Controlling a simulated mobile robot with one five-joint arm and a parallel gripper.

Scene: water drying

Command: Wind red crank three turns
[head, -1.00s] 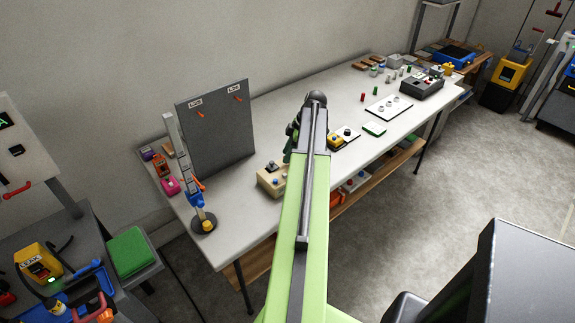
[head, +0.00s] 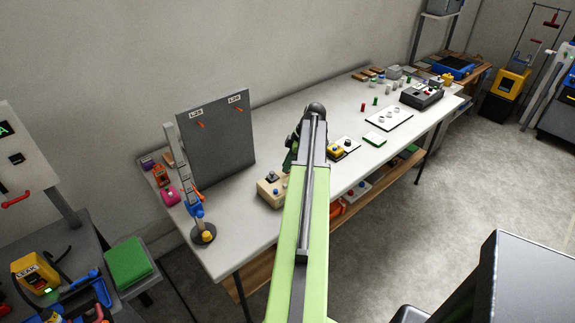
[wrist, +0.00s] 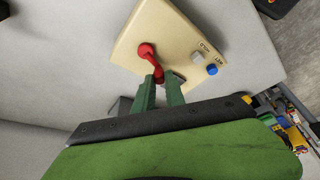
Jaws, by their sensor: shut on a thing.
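The red crank (wrist: 150,58) sits on a beige box (wrist: 138,28) in the wrist view. My gripper (wrist: 158,80) is at the crank's near end, with its two green fingers shut on it. The box also has a grey knob and a blue knob (wrist: 212,70) with small lettering beside them. In the head view the box (head: 270,191) stands on the white bench, left of my arm.
A grey upright panel (head: 216,130) stands behind the box on the white bench (head: 290,100). A grey post with a round base (head: 203,234) stands to the left. A yellow device (head: 335,152) and white plates lie right of my arm. The bench's front edge is close.

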